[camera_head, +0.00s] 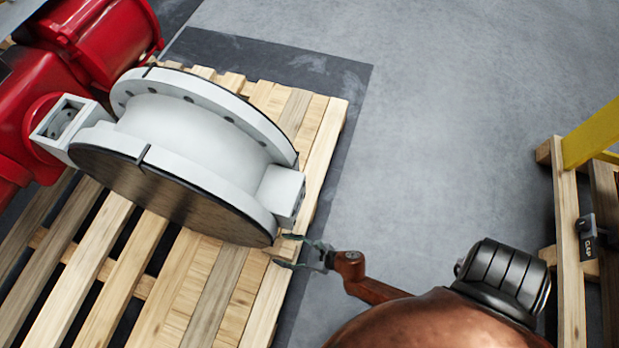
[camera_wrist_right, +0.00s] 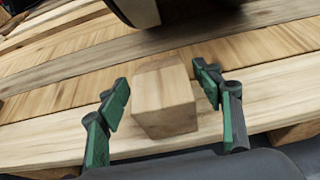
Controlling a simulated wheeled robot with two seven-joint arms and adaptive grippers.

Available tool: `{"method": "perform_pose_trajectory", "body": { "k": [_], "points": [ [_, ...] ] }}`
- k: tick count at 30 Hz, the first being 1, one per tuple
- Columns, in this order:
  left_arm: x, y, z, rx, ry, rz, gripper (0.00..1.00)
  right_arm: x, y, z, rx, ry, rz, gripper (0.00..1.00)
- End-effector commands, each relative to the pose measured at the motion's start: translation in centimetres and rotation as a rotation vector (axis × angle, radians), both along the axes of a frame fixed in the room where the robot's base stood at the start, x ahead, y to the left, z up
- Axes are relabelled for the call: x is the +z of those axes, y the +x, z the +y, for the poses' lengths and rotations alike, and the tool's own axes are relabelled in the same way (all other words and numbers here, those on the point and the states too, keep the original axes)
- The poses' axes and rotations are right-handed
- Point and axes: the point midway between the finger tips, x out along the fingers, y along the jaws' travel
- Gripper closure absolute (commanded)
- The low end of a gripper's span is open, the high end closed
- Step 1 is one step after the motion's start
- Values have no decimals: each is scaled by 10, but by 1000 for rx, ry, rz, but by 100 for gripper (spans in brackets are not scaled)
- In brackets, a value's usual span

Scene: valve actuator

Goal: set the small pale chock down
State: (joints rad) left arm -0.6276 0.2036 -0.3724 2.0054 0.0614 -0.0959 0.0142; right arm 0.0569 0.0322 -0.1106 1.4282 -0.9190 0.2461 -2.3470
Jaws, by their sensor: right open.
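The small pale chock (camera_wrist_right: 163,97) is a wooden block in the right wrist view. It appears to rest on the light pallet boards near the edge, below the dark valve disc. My right gripper (camera_wrist_right: 163,88) is open, with one green finger on each side of the block and a small gap at both sides. In the head view my right gripper (camera_head: 288,251) is at the pallet's right edge, by the valve's lower rim. The chock is hard to tell from the boards there. My left gripper is not in view.
A big white valve (camera_head: 190,130) with a red actuator (camera_head: 90,45) lies on the wooden pallet (camera_head: 190,290). Its lower flange is close to my right gripper. Another wooden rack (camera_head: 566,220) with a yellow part (camera_head: 592,135) stands at the right. Grey floor between is clear.

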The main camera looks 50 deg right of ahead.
Motion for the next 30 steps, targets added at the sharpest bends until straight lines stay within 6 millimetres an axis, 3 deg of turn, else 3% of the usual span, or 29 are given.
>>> {"method": "perform_pose_trajectory", "body": {
  "k": [6,15,21,30],
  "points": [
    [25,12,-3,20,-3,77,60,21,-38,-15,-3,0,-1,40],
    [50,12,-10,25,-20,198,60,41,-85,-32,-3,-1,1,40],
    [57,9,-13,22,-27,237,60,45,-98,-36,-2,-1,1,40],
    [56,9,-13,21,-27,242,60,45,-100,-38,-12,11,7,40]
  ]
}}
